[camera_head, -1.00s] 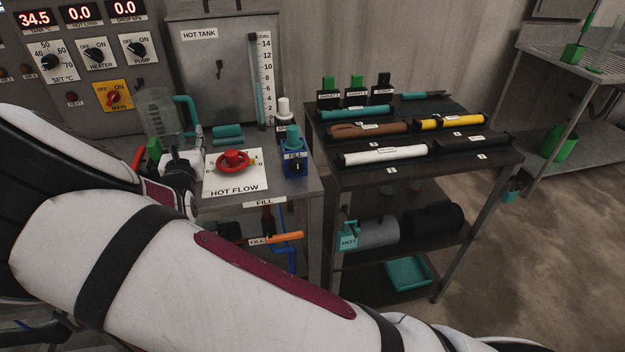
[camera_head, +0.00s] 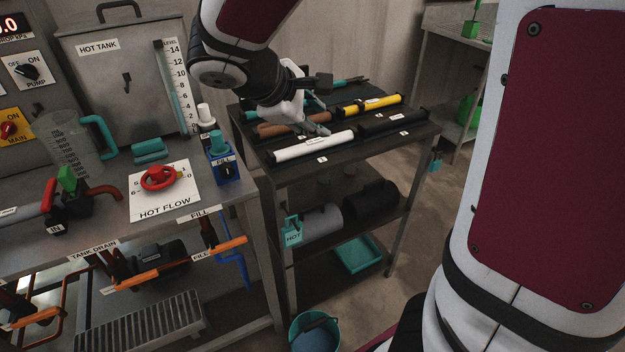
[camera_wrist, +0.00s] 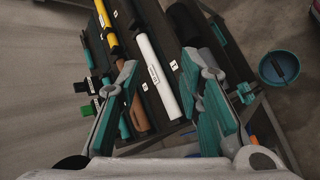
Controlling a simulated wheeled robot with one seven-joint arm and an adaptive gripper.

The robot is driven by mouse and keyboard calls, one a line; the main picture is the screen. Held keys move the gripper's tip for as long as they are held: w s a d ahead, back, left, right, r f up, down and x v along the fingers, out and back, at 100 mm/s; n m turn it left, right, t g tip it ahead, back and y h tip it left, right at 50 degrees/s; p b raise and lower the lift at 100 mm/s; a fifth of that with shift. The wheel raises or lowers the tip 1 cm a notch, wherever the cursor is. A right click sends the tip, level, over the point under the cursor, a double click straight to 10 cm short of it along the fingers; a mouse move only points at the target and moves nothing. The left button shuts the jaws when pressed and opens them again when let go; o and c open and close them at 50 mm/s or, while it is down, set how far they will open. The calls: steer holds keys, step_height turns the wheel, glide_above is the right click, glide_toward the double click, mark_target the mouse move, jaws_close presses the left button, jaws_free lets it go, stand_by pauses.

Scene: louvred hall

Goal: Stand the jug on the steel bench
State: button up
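The jug (camera_head: 75,150) is clear with dark scale marks and a teal handle at its right. It stands upright at the back of the steel bench (camera_head: 110,205), left of the hot tank, in the head view. Its base is partly hidden behind the bench fittings. My gripper (camera_head: 322,108) is over the dark trolley to the right, well away from the jug. In the wrist view my gripper (camera_wrist: 165,100) has its teal-padded fingers spread wide with nothing held. A white roll (camera_wrist: 158,75) shows between and beyond them. The jug is not in the wrist view.
The dark trolley (camera_head: 345,163) carries white, brown, yellow and black rolls. A teal bucket (camera_head: 315,333) stands on the floor.

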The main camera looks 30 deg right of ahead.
steer(key=s+a+m+y, duration=0.4)
steer(key=s, duration=0.8)
steer(key=s+a+m+g+y, duration=0.1)
steer(key=s+a+m+y, duration=0.3)
steer(key=s, duration=0.8)
steer(key=shift+s+a+m+y, duration=0.15)
steer(key=shift+s+m+y, duration=0.15)
steer(key=shift+m, duration=0.4)
steer(key=shift+f, duration=0.1)
step_height(320, 180, up, 8)
steer(key=t+p, duration=0.1)
steer(key=p, duration=0.5)
steer(key=shift+f+t, duration=0.25)
steer(key=shift+t, duration=0.05)
steer(key=shift+w, duration=0.1)
